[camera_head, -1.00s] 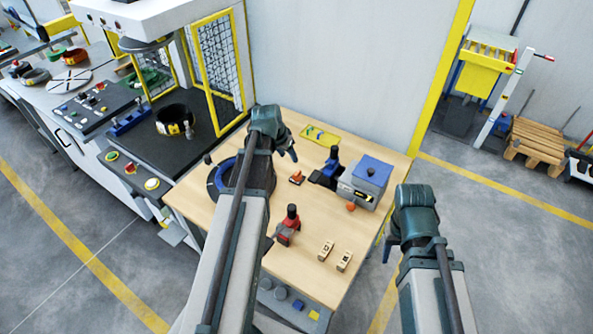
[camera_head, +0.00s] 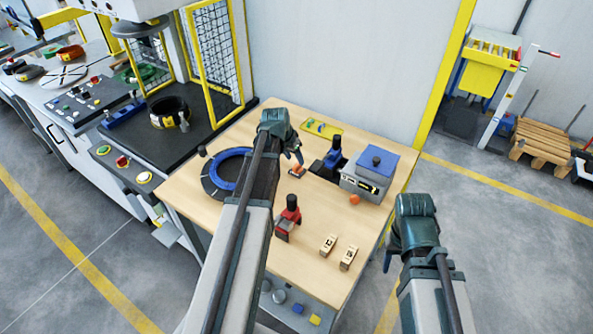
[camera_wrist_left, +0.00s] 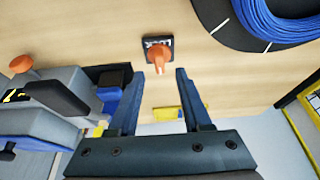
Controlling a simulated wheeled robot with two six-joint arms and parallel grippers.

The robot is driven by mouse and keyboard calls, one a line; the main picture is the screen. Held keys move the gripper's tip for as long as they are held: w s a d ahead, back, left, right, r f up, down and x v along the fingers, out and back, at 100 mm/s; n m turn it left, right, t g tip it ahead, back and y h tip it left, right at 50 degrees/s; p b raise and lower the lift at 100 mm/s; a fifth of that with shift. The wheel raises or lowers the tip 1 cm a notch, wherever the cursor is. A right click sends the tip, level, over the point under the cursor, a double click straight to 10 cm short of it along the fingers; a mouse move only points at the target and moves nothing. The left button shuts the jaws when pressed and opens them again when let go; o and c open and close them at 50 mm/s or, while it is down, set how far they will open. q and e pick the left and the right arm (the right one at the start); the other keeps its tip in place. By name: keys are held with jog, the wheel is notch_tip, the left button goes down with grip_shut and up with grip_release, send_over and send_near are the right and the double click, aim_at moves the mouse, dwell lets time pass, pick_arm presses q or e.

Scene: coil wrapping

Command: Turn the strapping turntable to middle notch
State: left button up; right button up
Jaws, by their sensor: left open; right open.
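The strapping turntable (camera_head: 212,188) is a dark disc with white marks and a blue coil (camera_head: 229,170) on it, at the left of the wooden table. My left forearm partly covers it in the head view. Its dark edge (camera_wrist_left: 223,25) and the coil also show at the top right of the left wrist view. A small orange lever (camera_head: 297,170) on a dark plate sits right of the turntable. My left gripper (camera_head: 294,157) is open and empty close to this lever. In the wrist view the lever (camera_wrist_left: 160,60) lies just ahead of the parted fingertips (camera_wrist_left: 167,73). My right gripper (camera_head: 390,262) is open beside the table's right edge.
A grey-blue strapping device (camera_head: 367,176) with an orange knob (camera_head: 354,199) stands at the table's right. A machine (camera_head: 135,140) stands left.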

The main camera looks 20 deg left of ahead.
aim_at(297, 164)
pick_arm(q)
jog(key=b+x, duration=0.2)
jog(key=x, duration=0.2)
jog(key=shift+f+b, duration=0.1)
jog(key=shift+b, duration=0.3)
grip_shut()
dwell(1.0)
